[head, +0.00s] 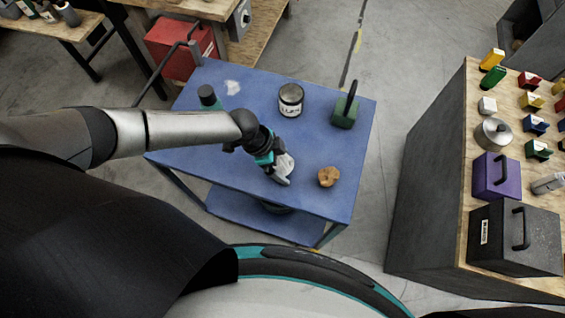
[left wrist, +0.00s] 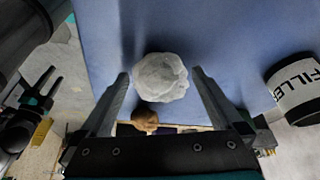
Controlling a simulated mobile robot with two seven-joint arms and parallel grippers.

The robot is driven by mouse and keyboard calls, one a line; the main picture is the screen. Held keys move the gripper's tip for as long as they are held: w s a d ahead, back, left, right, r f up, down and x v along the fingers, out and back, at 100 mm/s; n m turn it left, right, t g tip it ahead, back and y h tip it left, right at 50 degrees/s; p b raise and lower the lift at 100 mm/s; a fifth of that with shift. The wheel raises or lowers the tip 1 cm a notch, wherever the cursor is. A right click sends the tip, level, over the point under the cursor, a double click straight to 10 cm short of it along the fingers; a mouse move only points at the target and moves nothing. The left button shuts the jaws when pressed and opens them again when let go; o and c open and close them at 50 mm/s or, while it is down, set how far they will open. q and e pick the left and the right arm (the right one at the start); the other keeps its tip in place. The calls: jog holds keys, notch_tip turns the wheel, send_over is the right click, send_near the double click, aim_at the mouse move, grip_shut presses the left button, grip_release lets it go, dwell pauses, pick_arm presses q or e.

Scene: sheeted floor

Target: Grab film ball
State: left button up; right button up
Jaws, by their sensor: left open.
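The film ball (left wrist: 160,78) is a white, crumpled ball on the blue table. In the left wrist view it sits between the two fingertips of my left gripper (left wrist: 160,73), which is open, with a gap showing on each side near the tips. In the head view my left gripper (head: 279,172) is low over the near part of the table, and the white ball (head: 287,164) shows beside its fingers, partly hidden. A dark two-pronged part, perhaps my right gripper (left wrist: 45,88), shows at the left of the wrist view; its state is unclear.
A brown wooden piece (head: 328,177) lies right of the gripper. A labelled can (head: 291,100), a green block with a handle (head: 344,112), a dark cylinder (head: 207,96) and a white scrap (head: 232,87) are farther back on the blue table (head: 250,108). A cluttered workbench (head: 463,130) stands right.

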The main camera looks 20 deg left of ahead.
pick_arm(q)
jog(key=shift+c, duration=0.4)
jog(key=c, duration=1.2)
jog(key=shift+r, duration=0.15)
jog(key=shift+c, duration=0.2)
